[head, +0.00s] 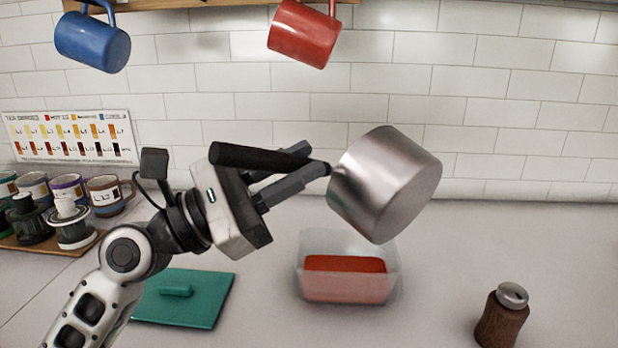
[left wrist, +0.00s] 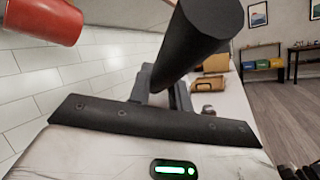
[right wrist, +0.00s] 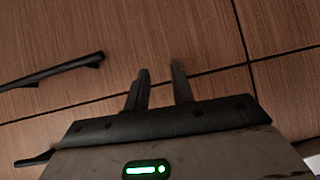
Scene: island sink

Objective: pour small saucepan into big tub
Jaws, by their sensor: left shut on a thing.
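The small saucepan (head: 385,185) is steel with a black handle (head: 262,157). It is strongly tilted in the air above and slightly right of the big tub. My left gripper (head: 318,168) is shut on the handle, which also fills the upper middle of the left wrist view (left wrist: 200,40). The inside of the saucepan is hidden. The big tub (head: 340,244) is clear and stands on the counter with red contents (head: 345,280) in it. No falling stream shows. My right gripper (right wrist: 160,75) is open and empty in front of a wood-grained panel.
A teal lid (head: 205,305) lies left of the tub. A brown shaker (head: 498,325) stands at the right. Several mugs (head: 108,195) stand on a tray at the far left. A blue mug (head: 92,42) and a red mug (head: 303,35) hang above. Counter right of the tub is mostly clear.

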